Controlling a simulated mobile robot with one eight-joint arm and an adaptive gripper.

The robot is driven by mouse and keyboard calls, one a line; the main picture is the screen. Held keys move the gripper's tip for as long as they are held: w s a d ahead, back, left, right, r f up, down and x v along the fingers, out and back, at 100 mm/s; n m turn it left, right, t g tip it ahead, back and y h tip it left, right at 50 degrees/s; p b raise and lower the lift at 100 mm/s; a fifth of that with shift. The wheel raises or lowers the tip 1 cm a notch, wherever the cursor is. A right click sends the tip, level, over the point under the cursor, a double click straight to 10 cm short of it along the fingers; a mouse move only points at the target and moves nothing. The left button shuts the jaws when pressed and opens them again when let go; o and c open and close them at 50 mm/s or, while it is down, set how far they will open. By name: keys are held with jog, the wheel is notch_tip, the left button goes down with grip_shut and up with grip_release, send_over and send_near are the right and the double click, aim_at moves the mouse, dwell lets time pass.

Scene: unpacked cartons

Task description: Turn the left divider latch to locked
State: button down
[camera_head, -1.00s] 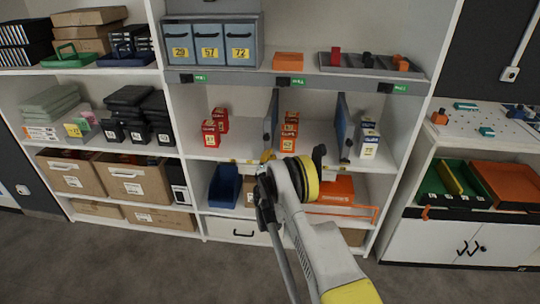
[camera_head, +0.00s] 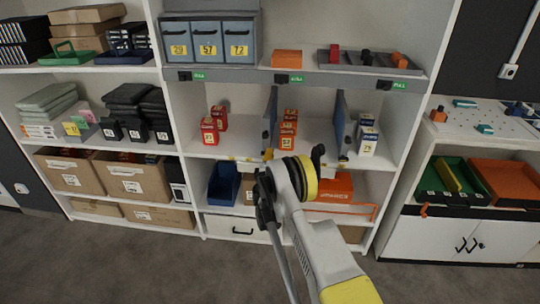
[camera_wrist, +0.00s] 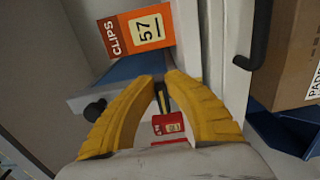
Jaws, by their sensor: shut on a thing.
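The left divider (camera_head: 270,115) is an upright blue-grey panel on the middle shelf, and it also shows in the wrist view (camera_wrist: 140,67). My gripper (camera_head: 268,155) is at the front shelf edge by the foot of this divider. In the wrist view, my yellow fingers (camera_wrist: 164,80) close around a small dark latch lever (camera_wrist: 162,98) with a yellow stripe. Much of the latch is hidden between the fingers, and I cannot read its lock setting. In the head view my arm hides the latch. The right divider (camera_head: 341,122) stands apart to the right.
Orange clips boxes (camera_head: 288,128) stand between the dividers; one is close above my fingers in the wrist view (camera_wrist: 138,32). Red boxes (camera_head: 214,125) stand left of the left divider. A dark knob (camera_wrist: 94,110) is beside my fingers. A blue bin (camera_head: 223,185) sits below.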

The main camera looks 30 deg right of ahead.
jog(key=c, duration=1.4)
grip_release()
